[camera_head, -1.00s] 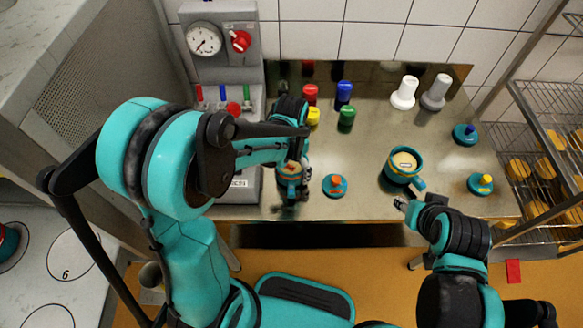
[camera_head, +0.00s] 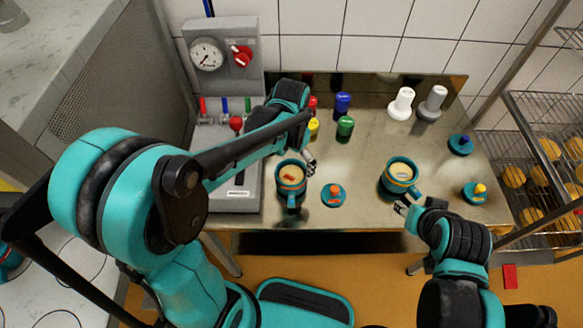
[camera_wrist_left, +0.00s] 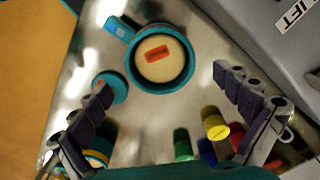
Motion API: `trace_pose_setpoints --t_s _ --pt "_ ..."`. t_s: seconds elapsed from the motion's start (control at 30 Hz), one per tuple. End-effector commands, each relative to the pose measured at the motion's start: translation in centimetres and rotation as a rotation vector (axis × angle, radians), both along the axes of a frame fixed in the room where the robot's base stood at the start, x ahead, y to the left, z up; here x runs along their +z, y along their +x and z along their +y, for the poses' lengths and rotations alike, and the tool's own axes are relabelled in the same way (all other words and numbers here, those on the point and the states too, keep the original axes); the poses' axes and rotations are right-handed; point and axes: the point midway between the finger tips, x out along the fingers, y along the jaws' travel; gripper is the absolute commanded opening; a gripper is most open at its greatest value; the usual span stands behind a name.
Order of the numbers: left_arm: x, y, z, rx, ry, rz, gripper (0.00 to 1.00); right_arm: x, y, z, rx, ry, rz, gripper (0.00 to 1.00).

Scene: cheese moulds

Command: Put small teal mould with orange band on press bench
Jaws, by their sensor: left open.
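The small teal mould (camera_head: 291,188), with a pale filling and an orange-red mark on top, stands upright on the steel press bench (camera_head: 365,150), beside the press base. Its handle points toward the front. It also shows in the left wrist view (camera_wrist_left: 183,85), ahead of the spread fingers and apart from them. My left gripper (camera_head: 310,163) is open and empty, just behind and right of this mould.
A teal lid with orange knob (camera_head: 333,195) lies between the moulds. The grey press (camera_head: 234,195) borders the left; a wire rack (camera_head: 550,110) stands right. Lids with blue (camera_head: 460,145) and yellow (camera_head: 475,192) knobs lie right.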

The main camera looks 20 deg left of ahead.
Motion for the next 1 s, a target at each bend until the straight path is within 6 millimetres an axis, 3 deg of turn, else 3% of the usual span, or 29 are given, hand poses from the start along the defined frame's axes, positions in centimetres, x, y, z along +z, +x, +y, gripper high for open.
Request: trace_pose_setpoints --t_s 0.1,0.37,0.63,0.8,1.0 --pt "2.0 0.0 0.0 0.000 0.000 0.000 1.00 0.8 0.0 0.0 0.000 0.000 0.000 0.42" --pt "4.2 -1.0 0.5 0.038 -0.005 -0.050 1.00 1.0 0.0 0.0 0.000 0.000 0.000 0.42" --pt "7.8 -5.9 2.4 0.239 -0.053 -0.326 1.00 0.9 0.0 0.0 0.000 0.000 0.000 0.42" --pt "8.6 -8.6 3.4 0.357 -0.099 -0.491 1.00 0.9 0.0 0.0 0.000 0.000 0.000 0.42" --pt "8.6 -9.9 3.8 0.428 -0.134 -0.596 1.00 0.9 0.0 0.0 0.000 0.000 0.000 0.42"
